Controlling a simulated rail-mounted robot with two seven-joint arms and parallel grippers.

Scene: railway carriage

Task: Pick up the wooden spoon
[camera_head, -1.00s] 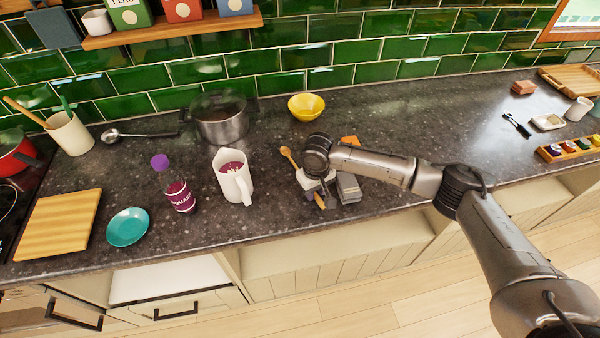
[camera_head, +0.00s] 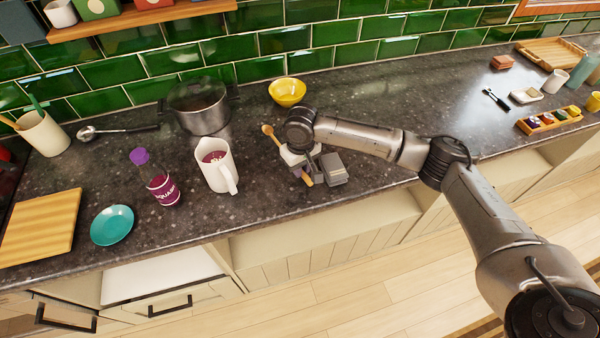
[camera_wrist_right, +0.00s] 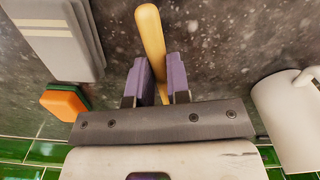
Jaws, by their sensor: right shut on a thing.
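The wooden spoon (camera_head: 268,130) is at the middle of the counter in the head view, its round head pointing to the back left. My right gripper (camera_head: 302,170) is shut around its handle. In the right wrist view the pale handle (camera_wrist_right: 150,35) runs between the purple finger pads of my right gripper (camera_wrist_right: 160,78). The part of the spoon beyond the fingers is hidden there by the gripper body. I cannot tell clearly how far the spoon is off the counter. My left gripper is not in view.
A white jug (camera_head: 217,172) stands to the left, and a yellow bowl (camera_head: 287,92) behind. The counter (camera_head: 400,110) is clear to the right rear.

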